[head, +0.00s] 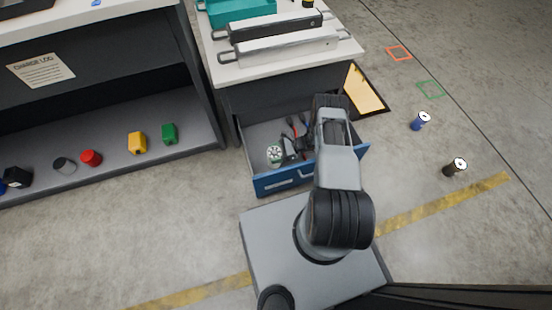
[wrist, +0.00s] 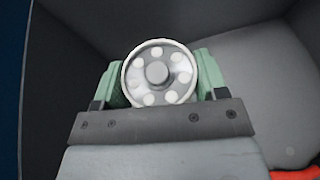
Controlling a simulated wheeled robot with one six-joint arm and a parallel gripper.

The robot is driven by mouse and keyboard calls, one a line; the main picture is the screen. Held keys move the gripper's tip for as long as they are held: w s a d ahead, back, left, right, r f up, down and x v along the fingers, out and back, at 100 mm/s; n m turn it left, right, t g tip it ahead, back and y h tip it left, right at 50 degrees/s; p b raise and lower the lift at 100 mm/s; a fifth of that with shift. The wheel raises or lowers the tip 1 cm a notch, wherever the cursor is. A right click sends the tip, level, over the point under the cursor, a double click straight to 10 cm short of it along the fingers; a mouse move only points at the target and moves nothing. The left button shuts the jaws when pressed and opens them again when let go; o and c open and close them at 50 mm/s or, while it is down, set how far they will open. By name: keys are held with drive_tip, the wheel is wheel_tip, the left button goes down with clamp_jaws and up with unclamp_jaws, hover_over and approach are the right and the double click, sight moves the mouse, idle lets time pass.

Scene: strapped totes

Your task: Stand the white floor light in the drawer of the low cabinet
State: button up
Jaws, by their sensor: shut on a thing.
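The low cabinet's drawer (head: 314,176) is pulled open, with a blue front and a grey inside. The white floor light (head: 275,152) is over or inside the drawer's left part. In the wrist view the floor light (wrist: 159,73) shows its round face with a ring of pale dots. My gripper (head: 280,154) has its green fingers closed on the light's two sides, and the fingers also show in the wrist view (wrist: 160,80). Dark drawer walls surround them there. I cannot tell whether the light's base touches the drawer floor.
Red and dark items (head: 295,125) lie at the drawer's back; a red edge shows in the wrist view (wrist: 295,174). A blue light (head: 419,121) and a dark light (head: 455,167) stand on the floor at right. A shelf (head: 110,160) is at left.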

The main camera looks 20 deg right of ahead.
drive_tip(key=shift+f+b, duration=0.85)
drive_tip(key=shift+f, duration=1.15)
drive_tip(key=shift+f+b, duration=0.2)
drive_tip(key=shift+b, duration=0.1)
drive_tip(key=o, duration=1.3)
